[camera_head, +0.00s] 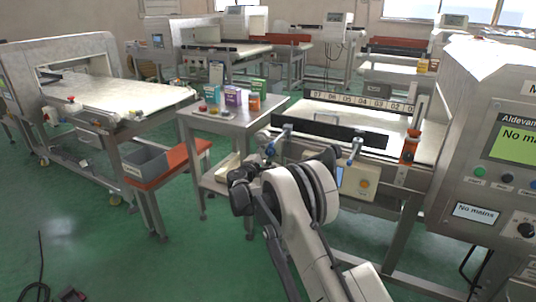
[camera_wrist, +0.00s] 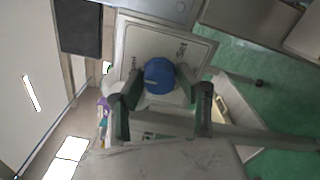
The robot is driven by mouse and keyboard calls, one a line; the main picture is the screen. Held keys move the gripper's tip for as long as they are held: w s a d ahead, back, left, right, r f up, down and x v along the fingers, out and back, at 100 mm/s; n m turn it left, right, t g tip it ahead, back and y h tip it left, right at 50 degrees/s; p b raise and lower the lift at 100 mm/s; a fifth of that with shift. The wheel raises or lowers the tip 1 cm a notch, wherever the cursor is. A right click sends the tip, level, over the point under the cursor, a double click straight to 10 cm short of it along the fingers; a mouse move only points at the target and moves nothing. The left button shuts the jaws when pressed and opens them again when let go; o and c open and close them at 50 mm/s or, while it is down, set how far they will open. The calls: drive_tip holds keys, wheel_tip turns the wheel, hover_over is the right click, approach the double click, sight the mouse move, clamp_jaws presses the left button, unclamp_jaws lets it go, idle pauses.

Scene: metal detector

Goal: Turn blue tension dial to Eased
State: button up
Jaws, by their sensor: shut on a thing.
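The blue tension dial (camera_wrist: 160,72) is in the middle of the wrist view, on a pale plate (camera_wrist: 137,40). "Set" is printed on the plate to its right; smaller lettering to its left is hard to read. A thin pale mark shows on the dial's face, but I cannot tell which label it points to. My gripper (camera_wrist: 158,84) has one finger on each side of the dial and is closed on it. In the head view my arm's dark end (camera_head: 243,188) is by the near side of the conveyor, and its fingertips are not clear there.
A steel side table (camera_head: 222,122) with small boxes stands left of the conveyor (camera_head: 375,120). The detector cabinet (camera_head: 470,130) is at right.

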drive_tip(key=shift+n, duration=0.4)
drive_tip(key=o, duration=1.1)
drive_tip(key=shift+o, duration=0.2)
drive_tip(key=v, duration=1.2)
drive_tip(key=shift+f, duration=0.1)
